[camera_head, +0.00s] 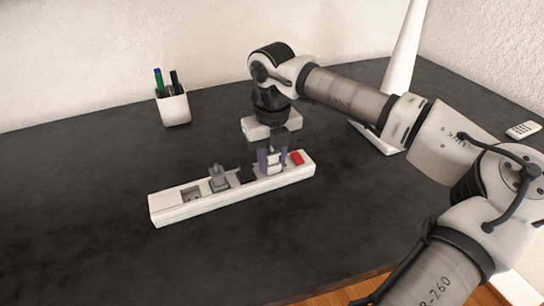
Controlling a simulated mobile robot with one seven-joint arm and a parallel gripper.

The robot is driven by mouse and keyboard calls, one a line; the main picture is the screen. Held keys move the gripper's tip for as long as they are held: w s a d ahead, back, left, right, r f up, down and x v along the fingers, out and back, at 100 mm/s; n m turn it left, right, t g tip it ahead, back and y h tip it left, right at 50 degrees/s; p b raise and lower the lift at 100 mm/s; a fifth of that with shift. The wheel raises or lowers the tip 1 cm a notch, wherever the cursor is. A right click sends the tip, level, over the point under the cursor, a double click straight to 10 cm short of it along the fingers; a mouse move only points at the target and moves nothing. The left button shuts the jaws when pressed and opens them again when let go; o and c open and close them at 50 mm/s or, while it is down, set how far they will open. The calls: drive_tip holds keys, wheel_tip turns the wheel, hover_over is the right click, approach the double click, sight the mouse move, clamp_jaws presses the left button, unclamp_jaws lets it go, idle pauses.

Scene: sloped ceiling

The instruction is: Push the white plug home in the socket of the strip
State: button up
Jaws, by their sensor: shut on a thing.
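The white power strip (170,211) lies on the dark tabletop, running from lower left to upper right. My gripper (273,167) points down over the right part of the strip, its fingers shut on the white plug (274,169). The plug is at the strip, partly hidden by the fingers. I cannot tell how deep it sits in its socket. A red switch (297,158) is at the right end.
A white cup (174,108) with pens stands at the back left. A white object with a tall panel (403,50) stands behind my arm, and a small white remote-like item (522,130) lies at the far right. The table in front of the strip is clear.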

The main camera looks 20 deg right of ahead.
drive_tip(key=o, duration=1)
wheel_tip(320, 180, up, 14)
drive_tip(key=shift+f, duration=0.1)
drive_tip(key=shift+s+f, duration=0.1)
